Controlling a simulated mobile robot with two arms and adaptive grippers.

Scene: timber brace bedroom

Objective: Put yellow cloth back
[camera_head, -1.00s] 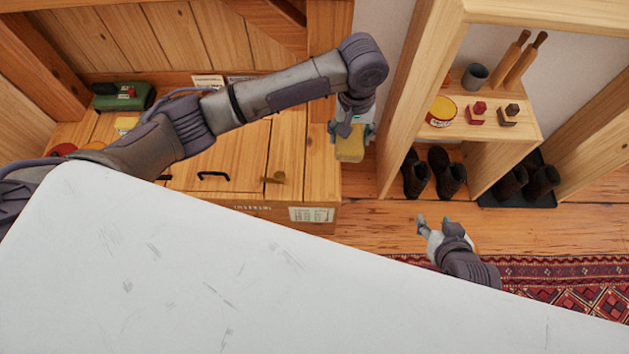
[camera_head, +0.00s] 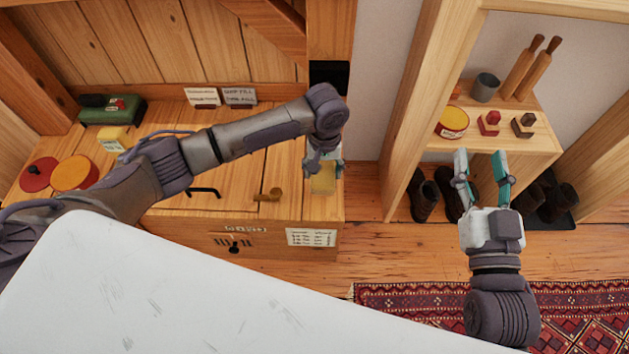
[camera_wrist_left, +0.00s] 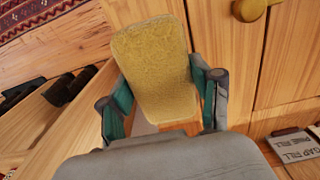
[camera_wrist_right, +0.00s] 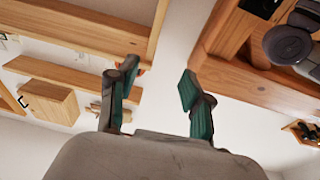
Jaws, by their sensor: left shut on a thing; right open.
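The yellow cloth (camera_head: 322,181) hangs from my left gripper (camera_head: 323,162) at the right end of the wooden chest in the head view. In the left wrist view the cloth (camera_wrist_left: 155,75) is a flat, rounded yellow piece between the two teal fingers of the left gripper (camera_wrist_left: 160,98), which is shut on it. My right gripper (camera_head: 482,165) is open and empty, fingers pointing away, in front of the shelf unit. It also shows open in the right wrist view (camera_wrist_right: 155,95). Whether the cloth touches the chest is unclear.
The wooden chest (camera_head: 165,228) carries a green box (camera_head: 110,110), a yellow block (camera_head: 113,138) and round red and orange lids (camera_head: 74,173). The shelf (camera_head: 465,137) holds a yellow tin (camera_head: 452,122), a grey cup (camera_head: 486,87) and rolling pins. Boots (camera_head: 425,195) stand below.

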